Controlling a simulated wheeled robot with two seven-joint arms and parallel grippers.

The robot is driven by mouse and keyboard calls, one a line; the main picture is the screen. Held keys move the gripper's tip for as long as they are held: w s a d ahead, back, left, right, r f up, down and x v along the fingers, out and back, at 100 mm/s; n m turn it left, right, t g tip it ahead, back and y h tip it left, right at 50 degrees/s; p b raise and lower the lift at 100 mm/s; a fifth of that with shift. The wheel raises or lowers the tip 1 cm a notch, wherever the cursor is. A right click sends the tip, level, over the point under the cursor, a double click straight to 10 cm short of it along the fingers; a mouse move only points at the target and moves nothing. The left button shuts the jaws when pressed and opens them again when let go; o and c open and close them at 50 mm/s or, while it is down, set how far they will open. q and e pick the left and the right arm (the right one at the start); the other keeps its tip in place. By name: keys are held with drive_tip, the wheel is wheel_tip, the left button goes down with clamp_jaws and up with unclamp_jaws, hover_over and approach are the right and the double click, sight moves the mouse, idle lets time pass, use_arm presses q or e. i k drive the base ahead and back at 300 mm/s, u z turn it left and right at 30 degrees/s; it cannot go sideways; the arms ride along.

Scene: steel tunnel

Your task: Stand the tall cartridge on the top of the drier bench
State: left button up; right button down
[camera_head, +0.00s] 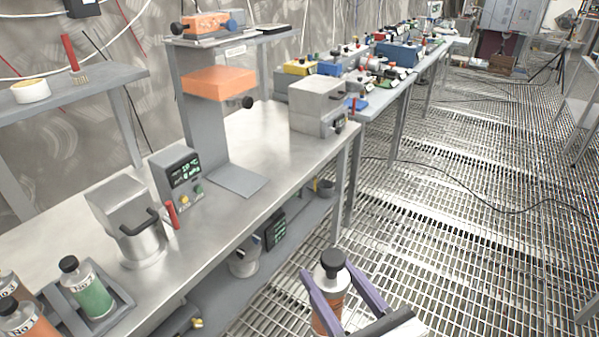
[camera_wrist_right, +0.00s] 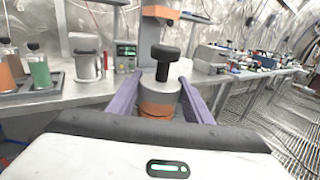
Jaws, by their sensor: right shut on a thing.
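The tall cartridge (camera_head: 329,311) has an orange body, a pale grey shoulder and a black knob on top. My right gripper (camera_head: 328,268) is shut on it, with one purple finger on each side. It is held roughly upright over the grated floor, to the right of the steel drier bench (camera_head: 262,137) and clear of it. In the right wrist view the cartridge (camera_wrist_right: 159,98) stands between the purple fingers, its lower part hidden behind the wrist housing. The bench top has a bare stretch around the grey column with the orange block (camera_head: 219,82). My left gripper is not in view.
A rack (camera_head: 118,305) with several labelled bottles stands at the bench's near left. A lidded metal vessel (camera_head: 135,225), a display box (camera_head: 178,178) and a grey box (camera_head: 319,105) also stand on the bench. A lower shelf (camera_head: 225,302) holds equipment. The floor at right is open.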

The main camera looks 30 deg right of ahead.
sight(291, 162)
drive_tip(key=u, duration=0.05)
drive_tip(key=k, duration=0.75)
drive_tip(key=z, duration=0.65)
drive_tip(key=i, duration=1.3)
drive_tip(key=u, duration=0.85)
drive_tip(key=i, duration=0.55)
drive_tip(key=u, duration=0.05)
